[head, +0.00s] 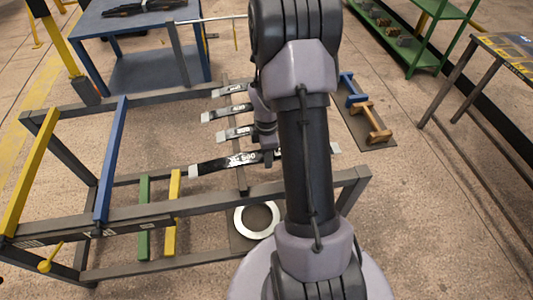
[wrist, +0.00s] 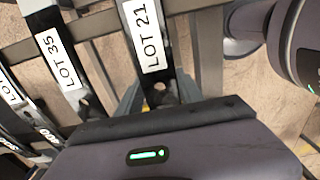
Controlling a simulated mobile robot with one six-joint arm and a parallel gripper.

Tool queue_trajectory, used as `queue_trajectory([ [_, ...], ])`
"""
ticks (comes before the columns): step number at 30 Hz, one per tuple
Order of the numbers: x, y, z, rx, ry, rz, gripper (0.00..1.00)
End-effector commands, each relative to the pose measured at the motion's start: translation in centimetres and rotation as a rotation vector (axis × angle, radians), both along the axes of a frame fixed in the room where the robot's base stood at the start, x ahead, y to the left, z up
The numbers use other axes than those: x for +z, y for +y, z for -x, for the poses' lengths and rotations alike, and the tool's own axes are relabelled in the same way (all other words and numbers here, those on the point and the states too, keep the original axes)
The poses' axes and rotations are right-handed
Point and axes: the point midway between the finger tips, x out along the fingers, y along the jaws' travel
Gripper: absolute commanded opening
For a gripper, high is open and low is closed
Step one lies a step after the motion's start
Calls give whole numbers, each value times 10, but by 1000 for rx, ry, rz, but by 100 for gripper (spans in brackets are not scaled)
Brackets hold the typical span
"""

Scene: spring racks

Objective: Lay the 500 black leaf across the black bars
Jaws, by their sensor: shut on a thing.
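The 500 leaf (head: 228,162) is a long black strip with pale ends and white marking, lying roughly crosswise in the head view. My gripper (head: 268,150) is shut on its middle, partly hidden by my arm. In the wrist view a black leaf with a white LOT 21 label (wrist: 148,40) runs between my fingers (wrist: 160,97); it appears to be the held leaf. Whether it hangs clear of the rail below, I cannot tell. Dark rack bars (head: 150,215) show at the left; which ones are the task's black bars is unclear.
Several other black leaves (head: 228,113) lie behind the held one across a dark rail (head: 237,183). The rack carries a blue bar (head: 111,160), yellow bars (head: 30,170) and a green bar (head: 144,215). A white ring (head: 239,220) lies at the front. A blue table (head: 140,25) stands behind.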

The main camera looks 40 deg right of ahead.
Motion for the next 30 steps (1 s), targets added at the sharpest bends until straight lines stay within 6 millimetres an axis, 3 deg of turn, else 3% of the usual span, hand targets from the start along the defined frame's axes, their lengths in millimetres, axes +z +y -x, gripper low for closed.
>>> queue_trajectory([
  [9,-5,0,-1,0,-2,1,0],
  [10,-5,0,-1,0,-2,1,48],
  [13,-4,0,0,0,-2,1,67],
  [23,-2,0,0,0,1,-1,69],
  [26,16,0,0,0,-2,1,69],
  [30,65,-1,-1,-1,-3,2,69],
])
